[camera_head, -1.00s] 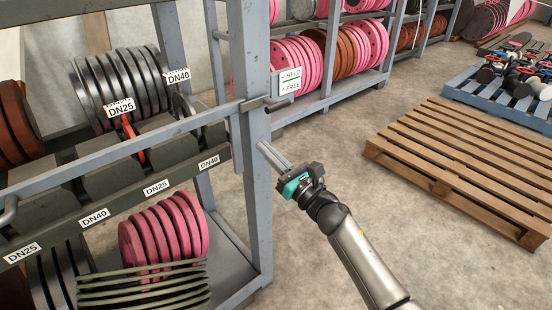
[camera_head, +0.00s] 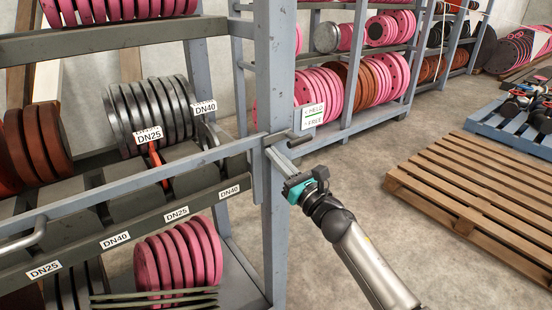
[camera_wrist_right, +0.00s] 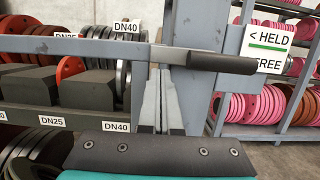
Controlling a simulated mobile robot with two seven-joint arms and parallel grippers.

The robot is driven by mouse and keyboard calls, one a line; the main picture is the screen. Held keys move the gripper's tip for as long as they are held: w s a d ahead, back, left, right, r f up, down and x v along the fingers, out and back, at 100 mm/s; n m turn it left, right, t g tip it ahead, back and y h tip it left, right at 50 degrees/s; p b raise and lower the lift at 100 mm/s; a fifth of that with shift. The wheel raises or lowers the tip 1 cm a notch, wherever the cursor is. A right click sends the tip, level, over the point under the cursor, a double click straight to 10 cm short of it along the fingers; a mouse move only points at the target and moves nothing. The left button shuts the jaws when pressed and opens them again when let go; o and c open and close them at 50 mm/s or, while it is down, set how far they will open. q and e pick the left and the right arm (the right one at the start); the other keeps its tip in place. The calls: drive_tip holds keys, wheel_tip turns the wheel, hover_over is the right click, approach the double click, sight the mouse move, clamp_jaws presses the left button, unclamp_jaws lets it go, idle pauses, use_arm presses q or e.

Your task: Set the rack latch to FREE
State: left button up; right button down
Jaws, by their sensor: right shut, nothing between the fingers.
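The rack latch is a bar with a dark handle grip (camera_head: 300,138) at the front corner post. The grip lies roughly level and points right; in the right wrist view the grip (camera_wrist_right: 222,62) overlaps the lower left of the sign. The sign (camera_head: 309,116) reads HELD above and FREE below, with a green line between; it also shows in the wrist view (camera_wrist_right: 266,48). My right gripper (camera_head: 270,152) is shut and empty. Its fingertips (camera_wrist_right: 161,75) are just below and left of the grip, in front of the post; contact cannot be told. My left gripper is out of view.
The blue-grey post (camera_head: 274,80) and front rail (camera_head: 130,183) border the rack, which holds grey and pink flanged discs. A wooden pallet (camera_head: 480,185) lies on the floor at right. The concrete floor around my right forearm is clear.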

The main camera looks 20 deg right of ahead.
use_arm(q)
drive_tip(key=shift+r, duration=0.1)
use_arm(e)
drive_tip(key=shift+r, duration=0.15)
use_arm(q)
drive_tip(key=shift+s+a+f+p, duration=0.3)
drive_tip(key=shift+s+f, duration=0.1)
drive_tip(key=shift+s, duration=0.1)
use_arm(e)
drive_tip(key=shift+a+r+m, duration=0.1)
drive_tip(key=shift+m, duration=0.5)
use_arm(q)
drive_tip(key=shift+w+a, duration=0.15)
use_arm(e)
drive_tip(key=shift+r+h, duration=0.1)
drive_tip(key=shift+h, duration=0.3)
